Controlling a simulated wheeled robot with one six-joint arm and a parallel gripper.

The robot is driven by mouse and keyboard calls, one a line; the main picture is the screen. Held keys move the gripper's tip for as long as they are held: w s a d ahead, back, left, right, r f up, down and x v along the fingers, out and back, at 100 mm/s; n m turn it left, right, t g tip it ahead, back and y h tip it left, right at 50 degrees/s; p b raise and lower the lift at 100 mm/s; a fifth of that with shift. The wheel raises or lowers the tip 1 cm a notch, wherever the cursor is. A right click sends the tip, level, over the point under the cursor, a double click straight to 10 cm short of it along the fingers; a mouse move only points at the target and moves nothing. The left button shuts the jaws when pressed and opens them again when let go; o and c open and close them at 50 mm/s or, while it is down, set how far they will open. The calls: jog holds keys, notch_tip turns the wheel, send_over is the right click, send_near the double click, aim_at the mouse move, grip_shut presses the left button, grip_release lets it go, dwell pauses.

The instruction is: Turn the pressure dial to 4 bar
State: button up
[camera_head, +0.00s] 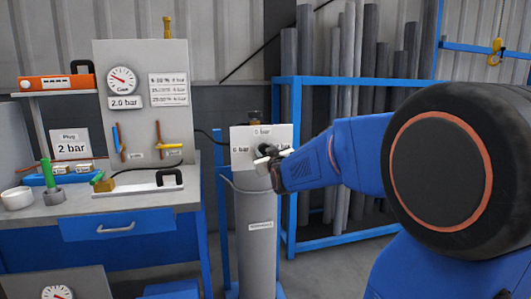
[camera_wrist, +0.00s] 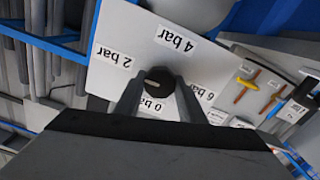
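The pressure dial is a dark round knob (camera_wrist: 160,83) with a short pale mark, on a white panel (camera_wrist: 115,68) that appears upside down in the wrist view. Around it are labels 0 bar (camera_wrist: 152,105), 2 bar (camera_wrist: 113,57), 4 bar (camera_wrist: 174,39) and 6 bar (camera_wrist: 202,91). My gripper (camera_wrist: 159,88) is open, one finger on each side of the dial; I cannot tell whether they touch it. In the head view my gripper (camera_head: 264,161) is at the panel (camera_head: 242,134) and partly hides the dial. The mark's exact setting is unclear.
The panel is on a grey cylinder (camera_head: 256,245). To the left, a workbench (camera_head: 135,207) carries a gauge board (camera_head: 140,60) reading 2.0 bar and a Plug 2 bar sign (camera_head: 71,145). A blue rack (camera_head: 292,215) with grey pipes stands behind my arm.

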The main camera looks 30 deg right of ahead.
jog(key=shift+c, duration=0.6)
jog(key=shift+m, duration=0.3)
jog(key=shift+m, duration=8.6)
